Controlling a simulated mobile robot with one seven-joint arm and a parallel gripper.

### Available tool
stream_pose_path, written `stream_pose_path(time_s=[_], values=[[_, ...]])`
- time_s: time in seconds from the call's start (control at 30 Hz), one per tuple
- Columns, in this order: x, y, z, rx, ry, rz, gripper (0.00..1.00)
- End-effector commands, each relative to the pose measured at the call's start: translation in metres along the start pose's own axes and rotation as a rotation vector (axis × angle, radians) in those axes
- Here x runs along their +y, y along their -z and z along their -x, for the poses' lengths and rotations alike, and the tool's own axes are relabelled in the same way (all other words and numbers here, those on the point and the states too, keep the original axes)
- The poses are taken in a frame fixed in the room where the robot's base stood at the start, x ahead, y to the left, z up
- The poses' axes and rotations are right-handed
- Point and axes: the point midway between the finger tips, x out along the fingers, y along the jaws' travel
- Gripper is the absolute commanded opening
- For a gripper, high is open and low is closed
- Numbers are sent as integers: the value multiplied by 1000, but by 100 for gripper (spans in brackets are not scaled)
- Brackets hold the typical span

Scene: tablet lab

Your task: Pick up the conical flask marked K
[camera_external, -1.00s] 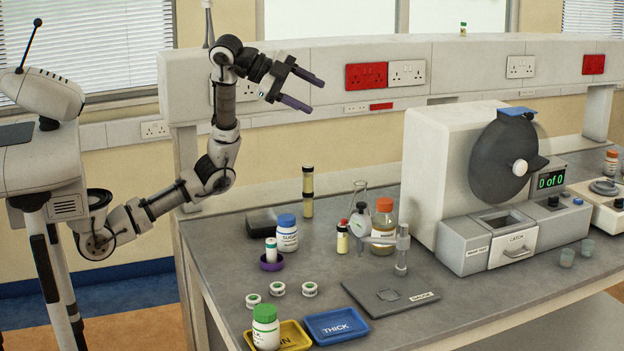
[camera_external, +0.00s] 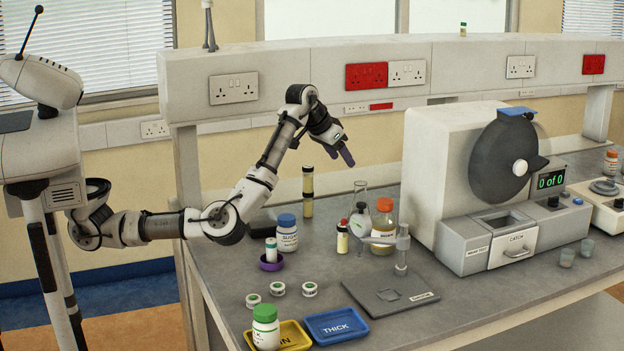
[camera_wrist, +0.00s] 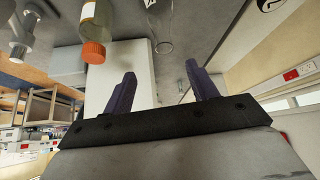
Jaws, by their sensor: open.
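The conical flask (camera_external: 360,191) is clear glass and stands upright on the bench in the external view, its lower part partly hidden behind a small red-capped vial and a grey clamp-like device. A dark mark shows on it, too small to read there. In the wrist view a clear glass vessel, likely this flask (camera_wrist: 162,32), shows at the top edge, beyond the fingertips, with a partly cut-off black mark. My gripper (camera_external: 345,153) is above and slightly left of the flask, apart from it. Its purple fingers (camera_wrist: 163,78) are spread with nothing between them.
An orange-capped bottle (camera_external: 383,222) stands close right of the flask; the red-capped vial (camera_external: 342,237) stands at its front left. A tall dark-capped vial (camera_external: 307,190) is left. A large white machine (camera_external: 450,165) stands right. The blue tray (camera_external: 336,326) lies in front.

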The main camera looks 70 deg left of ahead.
Motion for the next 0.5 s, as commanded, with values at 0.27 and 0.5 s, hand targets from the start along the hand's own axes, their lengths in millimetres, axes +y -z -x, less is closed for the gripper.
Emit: stream_pose_path(time_s=[0.27,0.5], values=[[0,-6,-40,-26,15,3,58],[-1,-6,-81,-22,15,4,58]])
